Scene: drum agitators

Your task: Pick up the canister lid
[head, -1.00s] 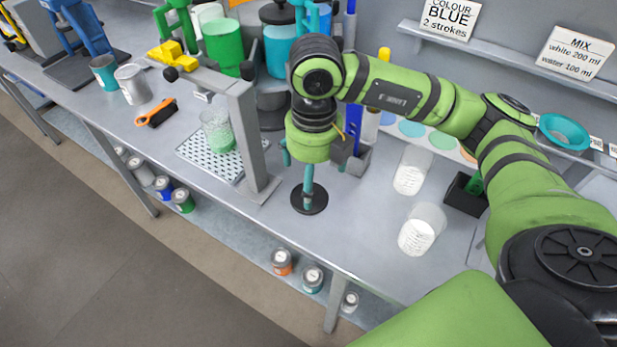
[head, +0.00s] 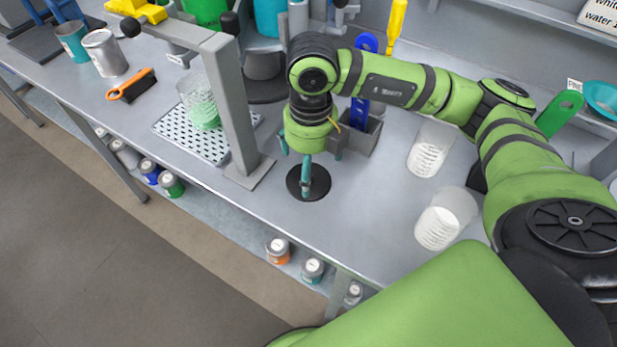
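A round black lid (head: 318,187) lies flat near the front of the bench, in the middle of the head view. My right gripper (head: 306,187) points straight down over it. Its teal fingers reach the middle of the lid and overlap there as one narrow shape. They hide any knob, so I cannot tell whether they are open around it or shut on it. The lid appears to rest on the bench. My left gripper is out of view.
A grey stand (head: 232,105) rises just left of the lid, beside a perforated tray (head: 180,135) holding a clear cup (head: 200,103). Two clear cups (head: 431,148) (head: 446,217) stand to the right. A grey holder (head: 362,138) is close behind the gripper.

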